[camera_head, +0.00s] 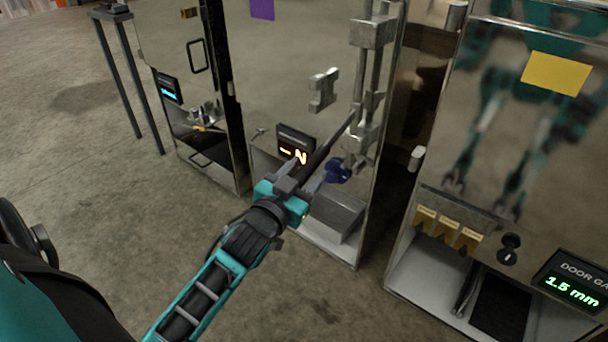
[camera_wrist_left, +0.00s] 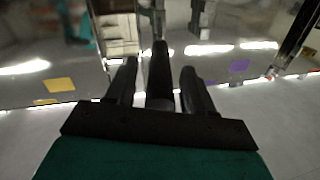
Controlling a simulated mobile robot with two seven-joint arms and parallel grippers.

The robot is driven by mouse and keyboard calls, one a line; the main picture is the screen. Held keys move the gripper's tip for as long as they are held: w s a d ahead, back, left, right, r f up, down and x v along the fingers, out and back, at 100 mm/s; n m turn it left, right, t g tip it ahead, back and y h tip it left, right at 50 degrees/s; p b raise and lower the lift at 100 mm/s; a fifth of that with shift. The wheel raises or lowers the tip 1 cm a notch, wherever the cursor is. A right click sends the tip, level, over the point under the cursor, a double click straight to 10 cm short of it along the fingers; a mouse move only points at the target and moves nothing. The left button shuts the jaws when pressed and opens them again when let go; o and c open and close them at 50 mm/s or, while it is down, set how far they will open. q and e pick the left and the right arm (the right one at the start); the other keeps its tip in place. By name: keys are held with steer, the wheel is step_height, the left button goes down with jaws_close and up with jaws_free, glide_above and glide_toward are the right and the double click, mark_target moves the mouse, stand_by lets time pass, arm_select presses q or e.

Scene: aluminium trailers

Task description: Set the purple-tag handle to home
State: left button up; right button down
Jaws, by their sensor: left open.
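The purple tag (camera_head: 262,9) is on the upper part of the middle metal door panel, and a purple patch (camera_wrist_left: 239,66) also shows in the left wrist view. The dark bar handle (camera_head: 333,138) slants from the upright lock rods down toward my left gripper (camera_head: 303,180). In the left wrist view the handle (camera_wrist_left: 160,72) lies between the two fingers of my open left gripper (camera_wrist_left: 157,88), with a gap on each side. The fingers hide part of the bar's near end. My right gripper is not in view.
A metal bracket (camera_head: 323,90) is on the panel beside the rods. Below are an orange-lit display (camera_head: 295,150), a blue part (camera_head: 338,171) and a grey block (camera_head: 337,213). A yellow-tagged panel (camera_head: 556,74) stands at right. Open concrete floor (camera_head: 75,150) lies left.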

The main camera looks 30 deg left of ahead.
arm_select(q)
jaws_close()
stand_by(0.6)
